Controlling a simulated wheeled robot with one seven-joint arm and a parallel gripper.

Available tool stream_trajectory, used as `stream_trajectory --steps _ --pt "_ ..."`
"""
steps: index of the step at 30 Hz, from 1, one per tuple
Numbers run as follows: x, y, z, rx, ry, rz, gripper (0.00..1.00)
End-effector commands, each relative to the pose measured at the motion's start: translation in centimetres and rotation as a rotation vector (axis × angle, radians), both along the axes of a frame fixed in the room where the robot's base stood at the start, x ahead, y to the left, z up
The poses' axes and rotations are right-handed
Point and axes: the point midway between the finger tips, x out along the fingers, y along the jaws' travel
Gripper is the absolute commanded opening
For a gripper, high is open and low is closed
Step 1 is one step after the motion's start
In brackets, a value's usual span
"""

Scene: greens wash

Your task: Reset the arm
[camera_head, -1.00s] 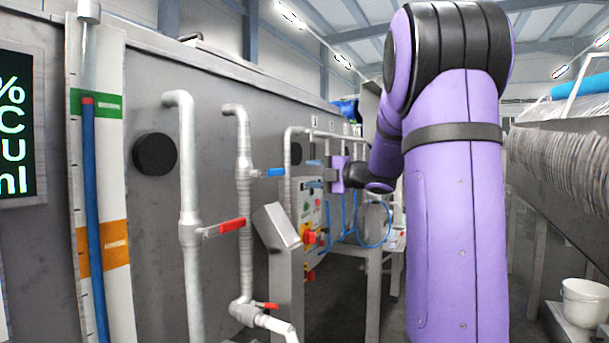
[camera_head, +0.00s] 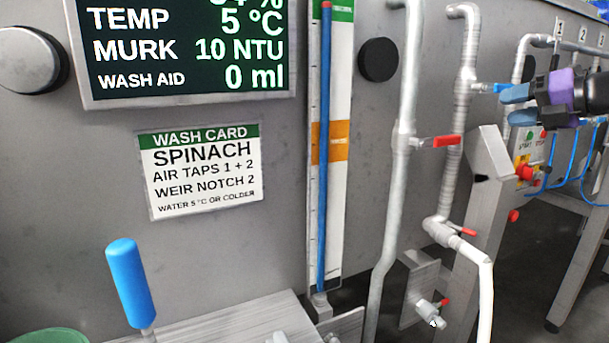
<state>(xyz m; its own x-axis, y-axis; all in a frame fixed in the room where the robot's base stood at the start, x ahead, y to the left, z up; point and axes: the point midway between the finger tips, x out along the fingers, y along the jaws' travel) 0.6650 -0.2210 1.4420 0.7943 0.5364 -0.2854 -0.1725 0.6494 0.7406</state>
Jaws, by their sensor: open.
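My gripper (camera_head: 511,106) is at the right of the head view, seen from the side. Its two blue-grey fingers point left and stand apart, with nothing visible between them. The purple and black wrist (camera_head: 570,92) runs off the right edge, so most of my arm is out of view. The fingers are beside a blue tap handle (camera_head: 503,88) on a grey upright pipe; I cannot tell if they touch it.
Pipes with red-handled valves (camera_head: 442,141) stand left of my gripper. A control panel (camera_head: 530,150) is below it. A wash card (camera_head: 203,169), a display (camera_head: 185,48) and a level gauge (camera_head: 326,150) are on the grey wall. A blue-handled lever (camera_head: 131,278) rises at lower left.

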Motion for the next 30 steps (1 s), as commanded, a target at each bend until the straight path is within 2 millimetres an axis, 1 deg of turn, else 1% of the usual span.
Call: stream_trajectory --steps 1,3,6,9,12,14,15,17,18,20,21,24,26,27,30 --pt "-1.1 2.5 -0.4 -0.137 -0.031 0.087 0.49" --pt "-2.7 5.1 -1.4 -0.334 -0.081 0.211 0.49" --pt "-5.3 8.5 -2.9 -0.609 -0.168 0.405 0.49" --pt "-8.0 11.2 -4.4 -0.875 -0.273 0.615 0.49" --pt "-10.8 13.2 -5.9 -1.131 -0.395 0.839 0.49" --pt "-12.5 14.2 -6.8 -1.278 -0.478 0.981 0.49" --pt "-13.6 14.7 -7.4 -1.374 -0.534 1.080 0.49" --pt "-15.2 15.3 -8.2 -1.513 -0.624 1.229 0.49" --pt "-16.2 15.6 -8.7 -1.602 -0.687 1.333 0.49" --pt "-17.7 15.9 -9.5 -1.731 -0.784 1.491 0.49" --pt "-18.6 16.0 -10.0 -1.810 -0.850 1.601 0.49" --pt "-20.6 16.0 -11.0 -1.985 -1.013 1.868 0.49" --pt "-21.6 15.9 -11.5 -2.064 -1.100 2.018 0.49" --pt "-22.1 15.8 -11.8 2.037 1.113 -2.037 0.49" --pt "-23.0 15.6 -12.2 1.850 1.063 -1.942 0.49"
